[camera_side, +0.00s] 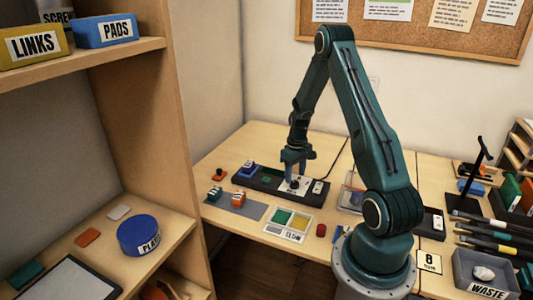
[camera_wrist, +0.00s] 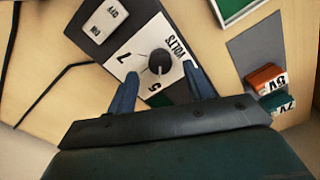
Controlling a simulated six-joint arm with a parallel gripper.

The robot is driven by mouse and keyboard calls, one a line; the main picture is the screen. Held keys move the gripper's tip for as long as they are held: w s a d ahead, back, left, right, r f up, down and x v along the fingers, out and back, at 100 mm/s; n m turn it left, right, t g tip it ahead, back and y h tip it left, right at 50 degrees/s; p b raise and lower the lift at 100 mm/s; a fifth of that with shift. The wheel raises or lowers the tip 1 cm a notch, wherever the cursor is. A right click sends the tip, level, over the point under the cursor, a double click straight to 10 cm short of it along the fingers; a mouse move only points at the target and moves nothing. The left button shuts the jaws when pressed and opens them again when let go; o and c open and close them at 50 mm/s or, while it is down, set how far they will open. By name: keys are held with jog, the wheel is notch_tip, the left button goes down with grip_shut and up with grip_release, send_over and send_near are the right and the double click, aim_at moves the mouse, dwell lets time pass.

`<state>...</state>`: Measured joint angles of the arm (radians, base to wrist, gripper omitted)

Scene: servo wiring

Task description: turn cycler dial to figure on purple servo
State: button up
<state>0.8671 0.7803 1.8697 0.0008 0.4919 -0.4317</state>
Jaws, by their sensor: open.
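The cycler dial is a round black knob (camera_wrist: 160,61) on a white plate (camera_wrist: 126,58) marked VOLTS, 5 and 7. A light mark shows at the knob's lower edge in the wrist view, on the side near the 5; its exact setting is hard to tell. My gripper (camera_wrist: 161,72) is open, its blue fingers on either side of the knob's near edge; I cannot tell if they touch it. In the side view my gripper (camera_side: 294,166) points down over the black cycler base (camera_side: 265,184). A blue-purple servo (camera_side: 247,168) sits at the base's left end; its figure is unreadable here.
An orange block (camera_wrist: 265,77) and a green block (camera_wrist: 277,102) with voltage labels stand on a grey mat (camera_wrist: 256,46).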

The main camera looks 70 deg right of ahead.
aim_at(295, 182)
jog(key=shift+f, duration=1.6)
jog(key=c, duration=1)
